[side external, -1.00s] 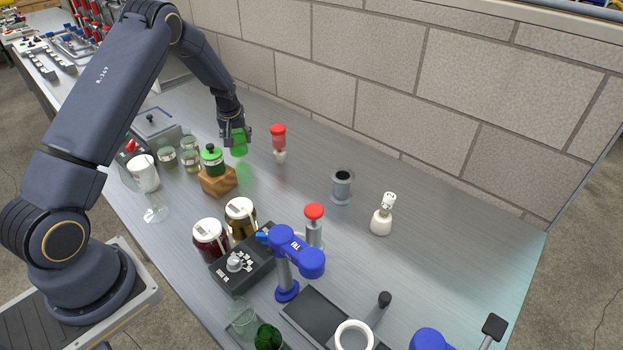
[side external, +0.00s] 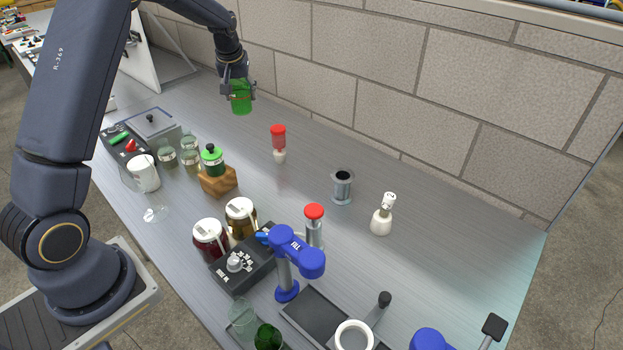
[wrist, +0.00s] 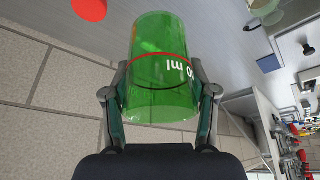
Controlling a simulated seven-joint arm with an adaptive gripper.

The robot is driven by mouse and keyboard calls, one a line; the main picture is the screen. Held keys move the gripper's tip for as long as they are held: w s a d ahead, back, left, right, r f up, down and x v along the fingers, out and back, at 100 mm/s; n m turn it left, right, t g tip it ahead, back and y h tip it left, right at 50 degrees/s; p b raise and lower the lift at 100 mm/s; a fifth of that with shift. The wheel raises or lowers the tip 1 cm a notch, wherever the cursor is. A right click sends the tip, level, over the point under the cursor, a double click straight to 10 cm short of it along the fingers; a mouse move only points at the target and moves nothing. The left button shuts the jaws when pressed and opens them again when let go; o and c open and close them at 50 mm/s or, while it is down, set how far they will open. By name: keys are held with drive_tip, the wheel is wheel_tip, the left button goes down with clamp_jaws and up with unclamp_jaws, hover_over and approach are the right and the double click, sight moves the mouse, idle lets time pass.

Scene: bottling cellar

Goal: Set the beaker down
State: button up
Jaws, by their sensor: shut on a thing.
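The beaker (side external: 241,97) is green and see-through, and hangs below my gripper (side external: 238,86) above the back part of the metal bench, towards the wall. In the wrist view the beaker (wrist: 162,75) fills the space between the fingers of my gripper (wrist: 160,92), which are shut on its two sides. A red line and white lettering ending in "0 ml" show on its wall. It looks empty. No contact with the bench shows.
A red-topped bottle (side external: 279,142) stands right of the beaker, near the wall (side external: 330,60). A green-lidded jar on a wooden block (side external: 217,180) stands in front. A grey metal cup (side external: 342,186) and a white bottle (side external: 381,220) are farther right. Bare bench (side external: 240,133) lies below the beaker.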

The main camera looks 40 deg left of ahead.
drive_tip(key=d+m+t+h, duration=0.1)
drive_tip(key=d+m+h, duration=0.6)
drive_tip(key=d, duration=2.5)
drive_tip(key=s+d+m+g, duration=0.1)
drive_tip(key=s+d+m, duration=0.7)
drive_tip(key=s+d, duration=0.3)
drive_tip(key=s+d+m+g, duration=0.2)
drive_tip(key=s+d+m, duration=0.6)
drive_tip(key=d, duration=0.6)
drive_tip(key=shift+n, duration=0.3)
drive_tip(key=w+d+f, duration=0.2)
drive_tip(key=w+f, duration=0.1)
drive_tip(key=f, duration=0.1)
drive_tip(key=w+d+f, duration=0.2)
drive_tip(key=d+f, duration=0.1)
drive_tip(key=f, duration=0.2)
drive_tip(key=w+d+f, duration=0.3)
drive_tip(key=f, duration=0.1)
drive_tip(key=shift+w+d+f, duration=0.2)
drive_tip(key=shift+w+f, duration=0.15)
drive_tip(key=shift+f, duration=0.05)
drive_tip(key=shift+w+d+f, duration=0.2)
drive_tip(key=shift+w+f, duration=0.05)
drive_tip(key=shift+f, duration=0.1)
drive_tip(key=shift+w+d+f, duration=0.1)
drive_tip(key=shift+w+f, duration=0.05)
drive_tip(key=shift+f, duration=1.55)
